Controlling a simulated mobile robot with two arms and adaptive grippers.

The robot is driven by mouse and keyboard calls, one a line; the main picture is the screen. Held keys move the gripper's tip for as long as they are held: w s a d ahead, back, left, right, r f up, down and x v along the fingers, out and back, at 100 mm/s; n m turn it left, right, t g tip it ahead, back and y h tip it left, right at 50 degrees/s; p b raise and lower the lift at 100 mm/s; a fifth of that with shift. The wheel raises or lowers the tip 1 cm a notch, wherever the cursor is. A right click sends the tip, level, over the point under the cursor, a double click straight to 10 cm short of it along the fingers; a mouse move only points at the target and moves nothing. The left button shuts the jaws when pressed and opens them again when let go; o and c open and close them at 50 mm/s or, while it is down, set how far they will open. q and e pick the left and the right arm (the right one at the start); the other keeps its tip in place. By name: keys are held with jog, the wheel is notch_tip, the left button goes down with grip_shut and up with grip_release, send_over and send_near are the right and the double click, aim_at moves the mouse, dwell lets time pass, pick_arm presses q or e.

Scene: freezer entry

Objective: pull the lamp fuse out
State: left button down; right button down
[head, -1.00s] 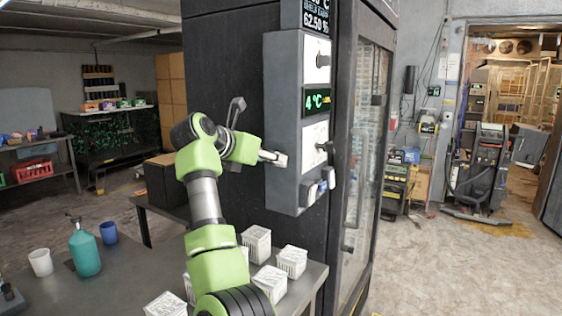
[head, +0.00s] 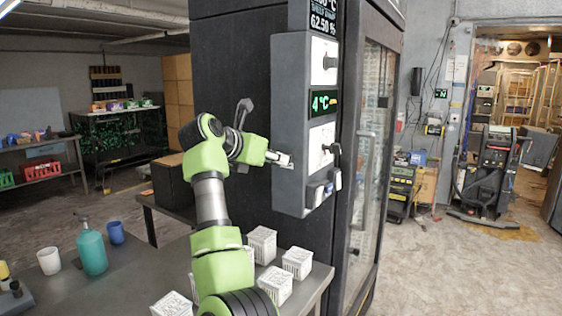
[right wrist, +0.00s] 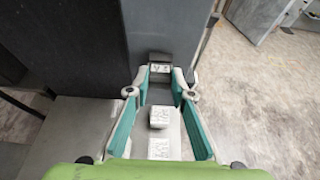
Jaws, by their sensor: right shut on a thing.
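My right gripper (head: 290,162) is at the left side of the grey control panel (head: 288,110) on the dark cabinet. In the right wrist view, the right gripper's teal-lined fingers (right wrist: 163,70) close on a small dark block with a pale marked face (right wrist: 160,68), which looks like the lamp fuse. Its markings are too small to read. In the head view the fingertips hide most of it, and I cannot tell whether it still touches the panel. My left gripper is not in view.
A glass door (head: 366,170) is right of the panel.

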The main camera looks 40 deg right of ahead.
jog(key=shift+s+a+f, duration=0.1)
jog(key=shift+a, duration=0.2)
dwell(0.9)
jog(key=shift+a, duration=0.1)
jog(key=shift+s+a, duration=0.1)
jog(key=shift+a, duration=0.2)
jog(key=shift+d, duration=0.1)
jog(key=shift+s, duration=0.1)
dwell(0.3)
jog(key=shift+s+a+b, duration=0.15)
jog(key=shift+s+a, duration=0.2)
jog(key=shift+a, duration=0.5)
jog(key=shift+s+a+b, duration=0.2)
jog(key=shift+s+a, duration=0.15)
jog(key=shift+a, duration=0.55)
jog(key=shift+s+a+b, duration=0.15)
jog(key=shift+s+a, duration=0.2)
jog(key=shift+a, duration=0.5)
